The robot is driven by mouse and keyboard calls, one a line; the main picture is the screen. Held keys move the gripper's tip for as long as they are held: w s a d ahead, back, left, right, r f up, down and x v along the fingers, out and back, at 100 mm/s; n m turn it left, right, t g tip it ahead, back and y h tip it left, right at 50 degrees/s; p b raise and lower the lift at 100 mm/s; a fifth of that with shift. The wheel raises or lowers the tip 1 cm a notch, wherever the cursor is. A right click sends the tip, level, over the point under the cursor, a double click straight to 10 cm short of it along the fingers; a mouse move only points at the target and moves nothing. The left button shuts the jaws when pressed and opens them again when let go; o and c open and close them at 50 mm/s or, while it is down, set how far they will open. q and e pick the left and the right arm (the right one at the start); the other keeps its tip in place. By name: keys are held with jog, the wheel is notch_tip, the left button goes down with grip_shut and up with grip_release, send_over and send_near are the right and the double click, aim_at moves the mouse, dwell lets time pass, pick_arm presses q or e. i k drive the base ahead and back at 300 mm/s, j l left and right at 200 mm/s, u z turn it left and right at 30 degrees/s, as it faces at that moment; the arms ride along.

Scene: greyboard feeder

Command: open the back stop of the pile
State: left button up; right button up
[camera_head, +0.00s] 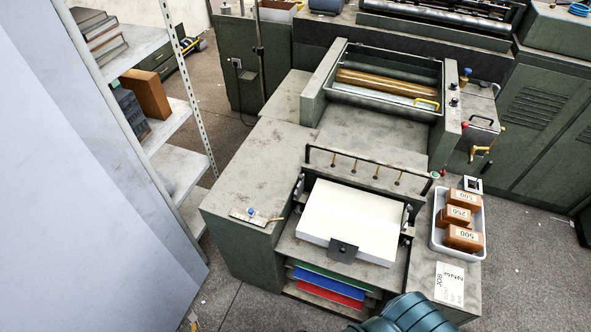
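A pile of white sheets (350,215) lies in the bay of the green feeder. A small dark plate with a round mark (342,250) stands against the middle of its near edge and looks like the back stop; it overlaps the pile's front edge in this view. Dark upright guides (298,188) flank the pile, and a black bar (365,163) with brass-coloured fittings spans its far side. Neither of my grippers is in view.
A white tray (437,238) with orange-brown weights marked with numbers stands right of the pile, behind a printed card (450,282). Blue, green and red sheets (330,290) lie on shelves below the pile. A small metal piece (255,215) lies on the left worktop. Shelving (180,165) stands at left.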

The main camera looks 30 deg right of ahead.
aim_at(341, 255)
jog(key=k+l+z, duration=0.1)
jog(key=z, duration=0.3)
jog(key=l+z, duration=0.35)
jog(key=k+l+z, duration=0.1)
jog(key=z, duration=0.3)
jog(key=k+l+u, duration=0.1)
